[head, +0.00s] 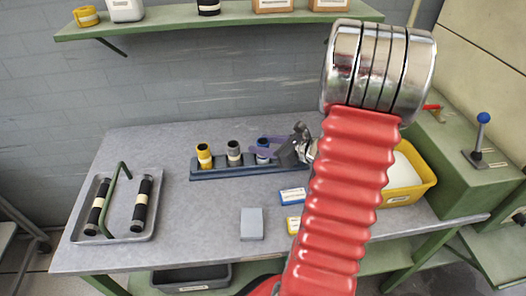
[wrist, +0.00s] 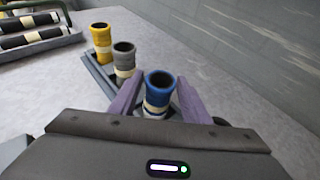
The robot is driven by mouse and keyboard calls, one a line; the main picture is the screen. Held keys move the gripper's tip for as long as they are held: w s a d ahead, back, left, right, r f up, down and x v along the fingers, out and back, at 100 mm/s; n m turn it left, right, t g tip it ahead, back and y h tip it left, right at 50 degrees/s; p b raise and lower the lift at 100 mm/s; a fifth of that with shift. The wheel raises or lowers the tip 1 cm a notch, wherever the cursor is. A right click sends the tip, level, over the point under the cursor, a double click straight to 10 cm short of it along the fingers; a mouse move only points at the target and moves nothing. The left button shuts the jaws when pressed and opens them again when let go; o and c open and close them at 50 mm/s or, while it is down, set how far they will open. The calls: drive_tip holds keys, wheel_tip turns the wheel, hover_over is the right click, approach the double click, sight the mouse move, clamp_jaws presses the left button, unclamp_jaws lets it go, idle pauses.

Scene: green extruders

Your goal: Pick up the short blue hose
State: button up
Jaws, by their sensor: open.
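The short blue hose (wrist: 158,92) stands upright in a dark rack (head: 219,170), at the rack's right end in the head view. It has a pale band and an open top. My gripper (wrist: 157,98) is open, with its purple fingers on either side of the blue hose in the wrist view. I cannot tell whether the fingers touch it.
A grey tray (head: 120,236) with two black hoses and a green handle sits on the table's left. A grey block (head: 251,224), small blue (head: 292,195) and yellow boxes lie in front. A yellow bin (head: 408,187) stands right. A shelf (head: 180,25) hangs above.

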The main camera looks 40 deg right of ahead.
drive_tip(key=c, duration=1)
drive_tip(key=shift+r, duration=5.05)
